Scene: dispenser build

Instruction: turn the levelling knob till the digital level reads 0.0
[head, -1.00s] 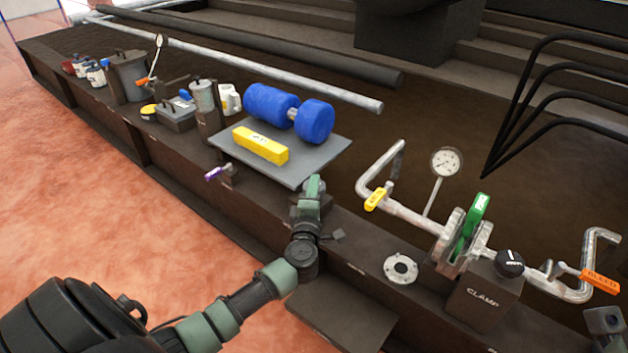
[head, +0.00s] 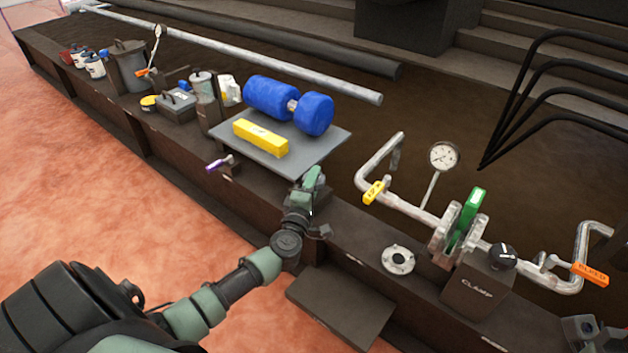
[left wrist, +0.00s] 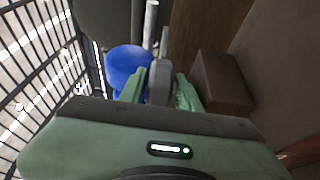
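The yellow digital level (head: 260,138) lies on the grey plate (head: 235,150); its reading is too small to make out. My left gripper (head: 313,177) is at the plate's near right corner. In the left wrist view a grey part (left wrist: 160,82) sits between the two green fingers of my left gripper (left wrist: 160,90). I cannot tell whether they touch it, nor whether it is the levelling knob. A purple-handled part (head: 218,163) sticks out at the plate's front left.
A blue roller-shaped weight (head: 290,105) rests on the plate behind the level; it also shows in the left wrist view (left wrist: 127,65). A dark clamp block (head: 480,292), pipework and a round gauge (head: 443,156) stand to the right. Cans and boxes stand at the left.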

